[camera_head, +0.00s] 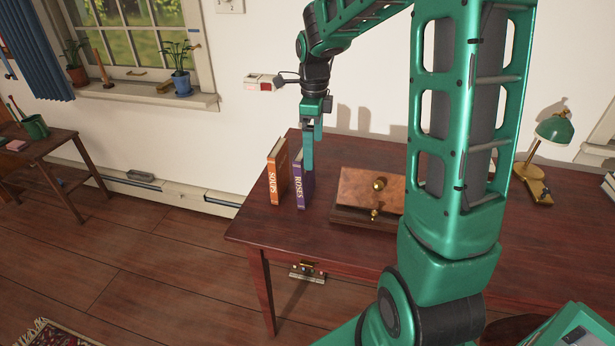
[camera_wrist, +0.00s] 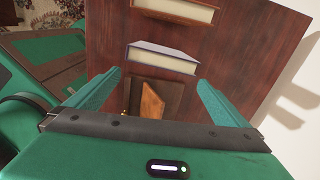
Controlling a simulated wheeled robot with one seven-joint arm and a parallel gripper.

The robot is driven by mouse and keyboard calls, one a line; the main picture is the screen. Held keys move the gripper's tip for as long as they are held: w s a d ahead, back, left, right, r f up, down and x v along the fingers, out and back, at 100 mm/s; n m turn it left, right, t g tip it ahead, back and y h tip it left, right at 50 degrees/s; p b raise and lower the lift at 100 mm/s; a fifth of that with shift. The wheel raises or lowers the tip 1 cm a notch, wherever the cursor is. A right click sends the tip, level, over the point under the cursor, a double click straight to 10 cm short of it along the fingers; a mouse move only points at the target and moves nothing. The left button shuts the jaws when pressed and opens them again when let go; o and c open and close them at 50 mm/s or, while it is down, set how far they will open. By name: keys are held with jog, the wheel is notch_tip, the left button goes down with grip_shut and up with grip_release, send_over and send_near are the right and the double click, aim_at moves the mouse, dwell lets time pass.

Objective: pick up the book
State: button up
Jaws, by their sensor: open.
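Two books stand upright on the dark wooden desk (camera_head: 350,150): an orange one marked SOUPS (camera_head: 278,172) and, to its right, a purple one marked ROSES (camera_head: 301,186). My gripper (camera_head: 309,165) points down at the purple book's top right, with its fingers open and nothing held. In the wrist view the purple book's top (camera_wrist: 162,60) shows just ahead of the gap between my open fingertips (camera_wrist: 158,78). The orange book's top (camera_wrist: 180,11) is farther up in that view. In the head view I cannot tell whether a finger touches the purple book.
A wooden box with a slanted lid and brass knobs (camera_head: 358,188) stands close to the right of the books; it also shows in the wrist view (camera_wrist: 152,100). A green desk lamp (camera_head: 553,130) stands at the far right. The wall is behind the desk. The desk's left edge is near the books.

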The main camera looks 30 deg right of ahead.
jog(key=shift+w+a+f, duration=0.2)
jog(key=shift+w+a, duration=0.3)
jog(key=shift+a, duration=0.1)
send_over(308, 174)
notch_tip(308, 174, down, 4)
jog(key=shift+m, duration=0.3)
jog(key=shift+w+d+f, duration=0.1)
jog(key=shift+w+f, duration=0.05)
jog(key=shift+f, duration=0.95)
jog(key=shift+w+d+f, duration=0.1)
jog(key=shift+f, duration=1)
jog(key=shift+w+d+f, duration=0.1)
jog(key=shift+w+f, duration=0.05)
jog(key=shift+f, duration=0.95)
jog(key=shift+c, duration=0.6)
jog(key=c, duration=0.9)
